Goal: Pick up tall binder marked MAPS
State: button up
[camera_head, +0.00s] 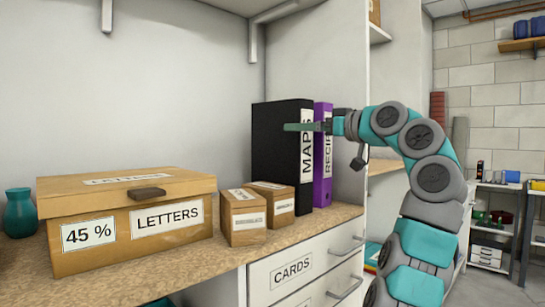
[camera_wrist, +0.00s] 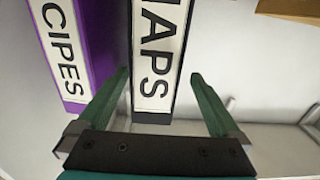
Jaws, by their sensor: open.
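The tall black binder marked MAPS (camera_head: 278,155) stands upright on the wooden shelf, its white label facing right. My gripper (camera_head: 300,127) is at its spine, at about the label's height. In the wrist view the MAPS binder (camera_wrist: 157,60) shows between the two green fingers of my gripper (camera_wrist: 160,92), which are apart. One finger is on each side of the spine in that view; I cannot tell whether either touches it.
A purple binder marked RECIPES (camera_head: 323,170) stands right beside MAPS; it also shows in the wrist view (camera_wrist: 75,45). Two small cardboard boxes (camera_head: 244,225) and a large LETTERS box (camera_head: 130,215) sit left on the shelf (camera_head: 225,262). Drawers marked CARDS (camera_head: 300,268) are below.

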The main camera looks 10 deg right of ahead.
jog(key=p, duration=0.3)
send_over(281, 156)
jog(key=w+d, duration=0.2)
jog(key=w, duration=0.1)
jog(key=shift+a, duration=0.2)
jog(key=shift+s+f, duration=0.1)
grip_shut()
dwell(0.4)
